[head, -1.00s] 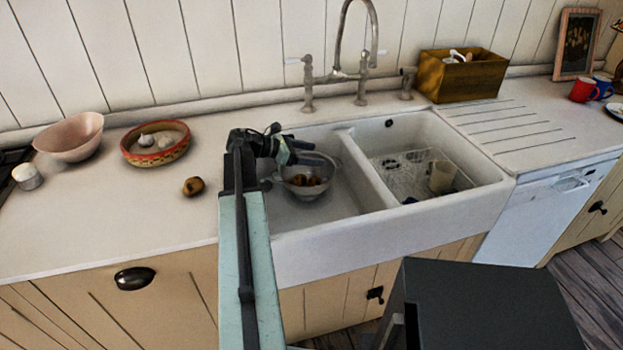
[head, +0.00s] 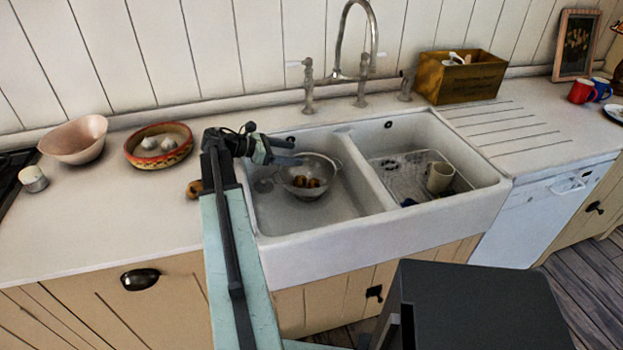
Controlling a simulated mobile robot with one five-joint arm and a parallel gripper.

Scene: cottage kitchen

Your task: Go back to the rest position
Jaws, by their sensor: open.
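My gripper (head: 285,151) is at the end of my raised arm, over the left basin's back left part. It points right and is open, with nothing seen between its fingers. Below and right of it, a metal colander (head: 322,178) stands in the left basin of the white sink (head: 330,256). The colander holds a few brownish round items (head: 306,182). My arm partly hides a brown round item (head: 194,188) on the counter to the left.
A patterned bowl (head: 158,164), a pink bowl (head: 74,158) and a small white pot (head: 32,180) stand on the counter at left. The tap (head: 372,50) rises behind the sink. A mug (head: 439,178) is in the right basin. A wooden box (head: 460,84) stands at back right.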

